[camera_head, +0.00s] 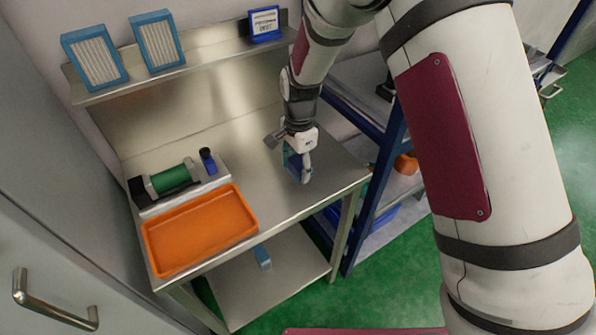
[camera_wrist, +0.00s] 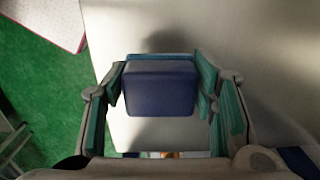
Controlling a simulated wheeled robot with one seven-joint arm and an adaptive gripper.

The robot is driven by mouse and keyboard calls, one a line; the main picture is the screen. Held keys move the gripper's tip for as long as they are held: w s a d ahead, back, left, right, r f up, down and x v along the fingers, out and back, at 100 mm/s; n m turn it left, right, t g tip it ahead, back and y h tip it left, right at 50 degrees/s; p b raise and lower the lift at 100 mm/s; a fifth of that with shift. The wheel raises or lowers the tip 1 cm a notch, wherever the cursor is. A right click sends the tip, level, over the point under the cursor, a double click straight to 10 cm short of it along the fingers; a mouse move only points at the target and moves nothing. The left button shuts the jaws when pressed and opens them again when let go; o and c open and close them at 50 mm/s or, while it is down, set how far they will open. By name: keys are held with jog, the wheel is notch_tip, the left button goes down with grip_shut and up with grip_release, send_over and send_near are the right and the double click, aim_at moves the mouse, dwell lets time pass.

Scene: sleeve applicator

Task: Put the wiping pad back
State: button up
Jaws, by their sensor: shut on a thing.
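The wiping pad appears to be the blue block (camera_wrist: 160,92) in the wrist view, with a paler top edge. My gripper (camera_wrist: 161,88) is shut on it, with a teal finger pad on each side. In the head view my gripper (camera_head: 298,170) points down over the right part of the steel table (camera_head: 262,195). There the pad is mostly hidden by the fingers, with only a bit of blue showing. I cannot tell whether its underside touches the tabletop.
An orange tray (camera_head: 200,232) lies at the table's front left. Behind it stands a device with a green roller (camera_head: 172,180) and a small dark-blue-capped item (camera_head: 208,160). Blue-framed filters (camera_head: 95,58) and a blue box (camera_head: 264,24) sit on the shelf. A blue rack (camera_head: 385,175) stands right.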

jog(key=shift+w, duration=0.4)
jog(key=shift+w+f+p, duration=0.1)
jog(key=shift+f+p, duration=0.35)
jog(key=shift+f, duration=1.35)
jog(key=shift+f, duration=0.1)
jog(key=o, duration=1.3)
